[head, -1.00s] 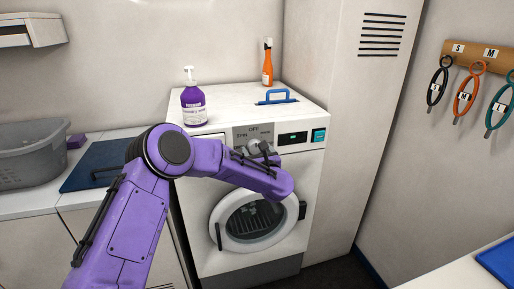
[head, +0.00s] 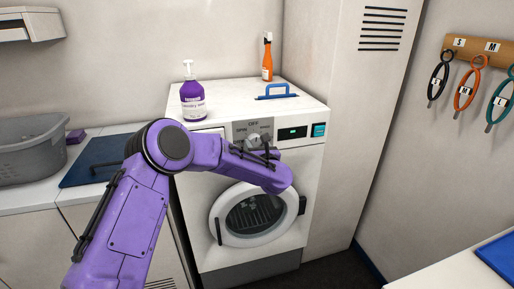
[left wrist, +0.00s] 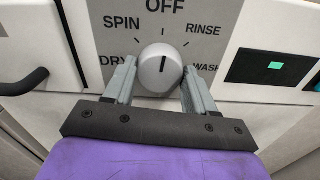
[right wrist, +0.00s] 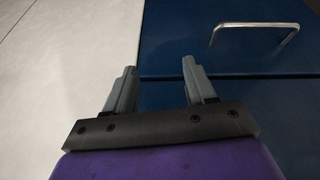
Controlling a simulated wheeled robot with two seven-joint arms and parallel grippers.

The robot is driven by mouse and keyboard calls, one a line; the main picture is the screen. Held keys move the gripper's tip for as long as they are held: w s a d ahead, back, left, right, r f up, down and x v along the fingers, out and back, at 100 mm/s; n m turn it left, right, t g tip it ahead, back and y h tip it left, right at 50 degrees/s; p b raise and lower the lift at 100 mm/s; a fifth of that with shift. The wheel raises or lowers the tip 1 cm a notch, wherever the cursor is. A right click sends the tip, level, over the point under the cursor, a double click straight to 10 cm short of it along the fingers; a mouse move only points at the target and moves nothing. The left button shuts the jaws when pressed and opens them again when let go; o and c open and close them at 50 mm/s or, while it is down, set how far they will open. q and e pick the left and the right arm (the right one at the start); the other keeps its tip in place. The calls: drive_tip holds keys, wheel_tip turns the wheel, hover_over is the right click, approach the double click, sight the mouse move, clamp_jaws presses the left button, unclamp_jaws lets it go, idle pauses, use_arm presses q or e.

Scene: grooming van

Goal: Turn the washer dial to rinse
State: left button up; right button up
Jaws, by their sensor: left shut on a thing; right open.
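The washer dial (head: 254,138) is a round silver-grey knob on the grey panel at the washer's top front. In the left wrist view, the dial (left wrist: 161,72) has a black pointer mark aimed straight up at OFF. SPIN and DRY are printed on its left, RINSE at upper right and WASH at lower right. My left gripper (left wrist: 160,66) has a finger on each side of the dial and is shut on it. In the head view, my purple left wrist is just below and in front of the dial. My right gripper (right wrist: 159,68) is open and empty, and out of the head view.
A dark display (head: 292,133) and teal button (head: 319,130) are right of the dial. Blue fronts with a metal handle (right wrist: 255,27) lie beyond my right gripper.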

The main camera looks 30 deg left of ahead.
use_arm(q)
drive_tip(key=m+b, duration=0.1)
drive_tip(key=m, duration=0.2)
drive_tip(key=shift+f, duration=0.15)
drive_tip(key=m+b, duration=0.1)
drive_tip(key=m, duration=0.3)
drive_tip(key=shift+m, duration=0.4)
drive_tip(key=o, duration=1)
drive_tip(key=shift+o, duration=0.2)
drive_tip(key=shift+d, duration=0.1)
drive_tip(key=b+v, duration=0.3)
drive_tip(key=v, duration=0.7)
drive_tip(key=shift+s+d, duration=0.15)
drive_tip(key=shift+s, duration=0.05)
